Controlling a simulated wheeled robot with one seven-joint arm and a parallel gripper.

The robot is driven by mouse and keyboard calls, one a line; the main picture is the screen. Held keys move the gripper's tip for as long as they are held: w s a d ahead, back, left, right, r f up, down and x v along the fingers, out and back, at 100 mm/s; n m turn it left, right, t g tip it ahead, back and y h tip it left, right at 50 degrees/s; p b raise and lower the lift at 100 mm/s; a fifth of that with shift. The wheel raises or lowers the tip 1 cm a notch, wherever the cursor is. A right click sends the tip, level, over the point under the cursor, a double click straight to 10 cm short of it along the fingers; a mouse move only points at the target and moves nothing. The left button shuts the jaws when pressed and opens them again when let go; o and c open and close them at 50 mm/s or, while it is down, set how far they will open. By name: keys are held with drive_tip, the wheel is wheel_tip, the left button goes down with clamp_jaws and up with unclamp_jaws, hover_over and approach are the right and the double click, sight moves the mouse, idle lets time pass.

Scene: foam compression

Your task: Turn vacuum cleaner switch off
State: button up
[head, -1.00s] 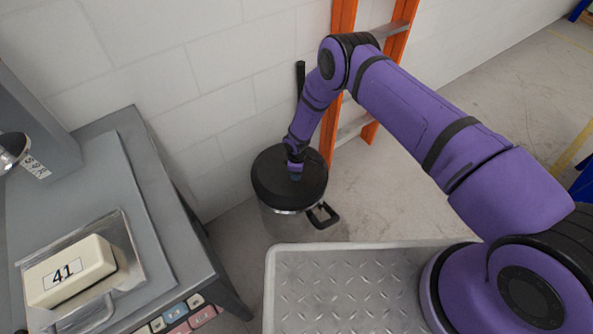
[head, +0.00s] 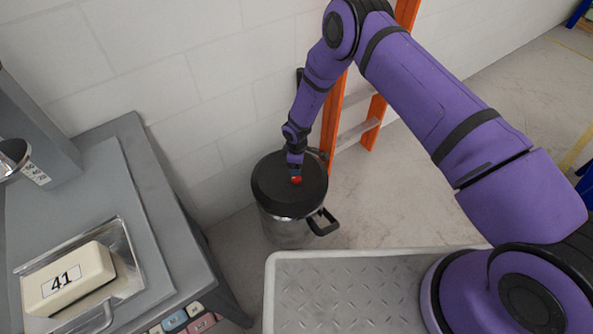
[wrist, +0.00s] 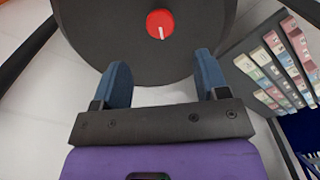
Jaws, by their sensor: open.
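The vacuum cleaner (head: 290,212) stands on the floor by the wall, with a black round lid, a metal body and a black handle at its right. Its red switch (head: 297,180) is a round knob on the lid, just below my gripper (head: 295,170) in the head view. In the wrist view the red switch (wrist: 161,24) carries a white mark pointing roughly up and down. My gripper (wrist: 161,75) is open there, its two blue fingers apart and empty. The switch lies beyond the fingertips, roughly centred between them, with no visible contact.
A grey table (head: 160,185) at the left bears a tray with a block (head: 68,280) labelled 41. An orange ladder (head: 334,120) leans by the wall behind the vacuum. A metal tread-plate platform (head: 350,290) lies in front. Coloured blocks (wrist: 285,60) show at the right of the wrist view.

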drive_tip(key=shift+r, duration=1)
drive_tip(key=w+d+r+m+t, duration=0.1)
drive_tip(key=w+d+r, duration=0.1)
drive_tip(key=r, duration=0.7)
drive_tip(key=w+d+r+m, duration=0.1)
drive_tip(key=w+d+r, duration=0.1)
drive_tip(key=r, duration=0.6)
drive_tip(key=w+d+r+m+t, duration=0.1)
drive_tip(key=d+r+m, duration=0.15)
drive_tip(key=r, duration=0.65)
drive_tip(key=s+d+r+m, duration=0.1)
drive_tip(key=s+d+r, duration=0.3)
drive_tip(key=r, duration=0.7)
drive_tip(key=s+d+r+m, duration=0.1)
drive_tip(key=d+r+m, duration=0.1)
drive_tip(key=d+r, duration=0.6)
drive_tip(key=s+d+r+m+t, duration=0.1)
drive_tip(key=s+d+r+m, duration=0.15)
drive_tip(key=s+r, duration=0.6)
drive_tip(key=s+d+r+m+t, duration=0.15)
drive_tip(key=s+d+r, duration=0.25)
drive_tip(key=s+r, duration=0.45)
drive_tip(key=s+d+r+m, duration=0.1)
drive_tip(key=s+d+m, duration=0.1)
drive_tip(key=s, duration=0.7)
drive_tip(key=s+d+r+m, duration=0.2)
drive_tip(key=s, duration=0.6)
drive_tip(key=shift+s+d+t, duration=0.15)
drive_tip(key=shift+s+t, duration=0.2)
